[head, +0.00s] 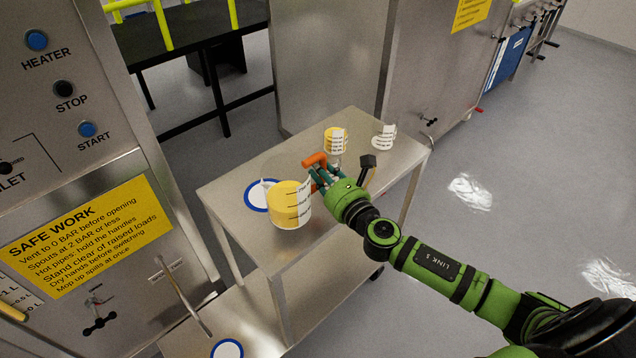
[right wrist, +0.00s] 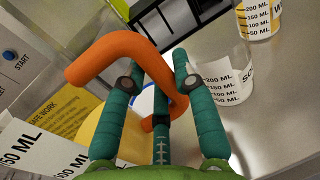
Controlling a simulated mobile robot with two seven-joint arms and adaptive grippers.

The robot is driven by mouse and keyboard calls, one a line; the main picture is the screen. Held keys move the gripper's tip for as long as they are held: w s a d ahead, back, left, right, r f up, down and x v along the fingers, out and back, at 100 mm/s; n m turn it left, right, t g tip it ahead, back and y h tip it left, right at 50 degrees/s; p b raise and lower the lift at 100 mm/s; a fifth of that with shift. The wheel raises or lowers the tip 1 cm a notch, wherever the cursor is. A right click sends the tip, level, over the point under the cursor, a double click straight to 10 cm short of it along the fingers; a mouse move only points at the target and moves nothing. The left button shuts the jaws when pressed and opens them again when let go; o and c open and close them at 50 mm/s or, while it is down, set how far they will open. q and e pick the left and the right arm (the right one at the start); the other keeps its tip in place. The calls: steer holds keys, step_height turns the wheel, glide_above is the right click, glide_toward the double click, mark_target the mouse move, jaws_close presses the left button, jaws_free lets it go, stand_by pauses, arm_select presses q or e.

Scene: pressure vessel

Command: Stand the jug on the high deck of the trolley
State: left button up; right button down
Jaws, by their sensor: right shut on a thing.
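The jug (head: 290,205) is clear with black volume marks, holds yellow liquid and has an orange handle (head: 314,160). It appears upright over the front left part of the trolley's high deck (head: 235,190), beside a blue-rimmed white ring mark (head: 257,195) that it partly covers. I cannot tell whether its base touches the deck. My right gripper (head: 322,174) is shut on the orange handle; the right wrist view shows its teal fingers (right wrist: 158,100) around the handle (right wrist: 110,52). My left gripper is not in view.
A beaker with yellow content (head: 335,141) and an empty marked beaker (head: 384,137) stand at the deck's far end. A lower deck has another ring mark (head: 227,349). A control panel with a yellow safety sign (head: 90,235) stands left; a lever (head: 182,295) juts towards the trolley.

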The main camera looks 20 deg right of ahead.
steer(key=shift+a+f, duration=0.15)
steer(key=shift+a, duration=0.15)
steer(key=shift+f+b, duration=1.05)
steer(key=shift+f, duration=0.95)
steer(key=shift+f, duration=0.15)
steer(key=c, duration=1)
jaws_free()
steer(key=shift+s, duration=0.2)
steer(key=s+d+b, duration=0.1)
steer(key=s+b, duration=0.1)
steer(key=s, duration=0.9)
steer(key=shift+s+d+r, duration=0.2)
steer(key=shift+s+d, duration=0.1)
steer(key=shift+d, duration=0.05)
